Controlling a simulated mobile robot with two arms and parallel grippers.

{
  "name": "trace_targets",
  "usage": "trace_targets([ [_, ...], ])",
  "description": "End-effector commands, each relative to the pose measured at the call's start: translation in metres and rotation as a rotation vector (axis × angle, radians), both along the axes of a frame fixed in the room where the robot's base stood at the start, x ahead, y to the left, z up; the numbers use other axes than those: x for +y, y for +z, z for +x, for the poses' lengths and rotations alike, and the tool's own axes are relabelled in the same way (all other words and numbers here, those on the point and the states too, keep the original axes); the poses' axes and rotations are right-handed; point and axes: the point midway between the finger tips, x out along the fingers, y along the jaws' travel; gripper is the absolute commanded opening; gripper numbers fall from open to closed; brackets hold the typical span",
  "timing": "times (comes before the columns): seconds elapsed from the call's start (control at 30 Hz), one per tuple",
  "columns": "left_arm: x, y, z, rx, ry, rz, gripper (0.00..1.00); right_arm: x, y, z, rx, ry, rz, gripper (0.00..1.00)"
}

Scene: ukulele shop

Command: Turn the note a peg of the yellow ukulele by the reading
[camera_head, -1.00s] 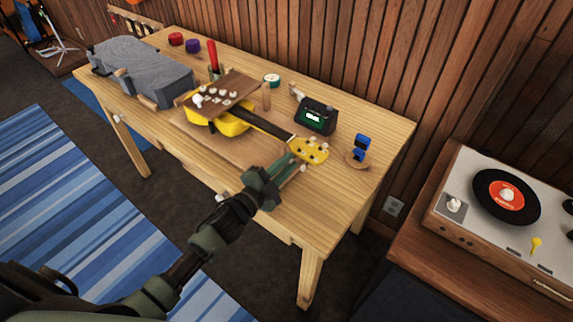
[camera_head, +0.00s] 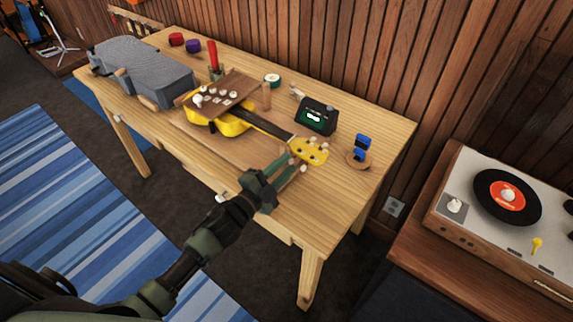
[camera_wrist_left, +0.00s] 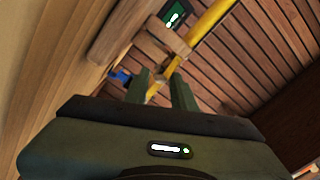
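The yellow ukulele (camera_head: 228,123) lies on the wooden workbench, with its headstock (camera_head: 311,150) toward the right and pale tuning pegs along its edges. I cannot tell which peg is note A. A black tuner (camera_head: 316,117) with a lit green screen stands behind the neck; its reading is too small to read. It partly shows in the left wrist view (camera_wrist_left: 176,17). My left gripper (camera_head: 296,164) is at the near side of the headstock, fingers apart, close to the near pegs. In the left wrist view the fingers (camera_wrist_left: 162,88) are also apart; contact with a peg is unclear.
A grey case (camera_head: 142,72) lies on the bench's left part. A brown board with white knobs (camera_head: 222,92) covers part of the ukulele body. A small blue item (camera_head: 361,149) stands right of the headstock. A record player (camera_head: 500,215) is at right.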

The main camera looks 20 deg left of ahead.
Motion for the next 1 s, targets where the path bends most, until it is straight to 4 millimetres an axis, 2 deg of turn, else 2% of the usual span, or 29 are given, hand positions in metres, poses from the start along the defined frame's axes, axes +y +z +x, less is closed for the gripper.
trace_targets([
  [0.2, 0.013, -0.003, -0.037, 0.003, -0.001, 0.0, 0.25, -0.001, -0.007, 0.0, 0.0, 0.001, -0.001, 0.0],
  [0.4, 0.022, -0.002, -0.06, 0.003, 0.0, 0.001, 0.25, -0.002, -0.011, 0.0, 0.001, 0.001, -0.002, 0.0],
  [1.0, 0.024, 0.0, -0.064, 0.001, 0.0, 0.0, 0.25, -0.002, -0.011, 0.0, 0.001, 0.001, -0.002, 0.0],
])
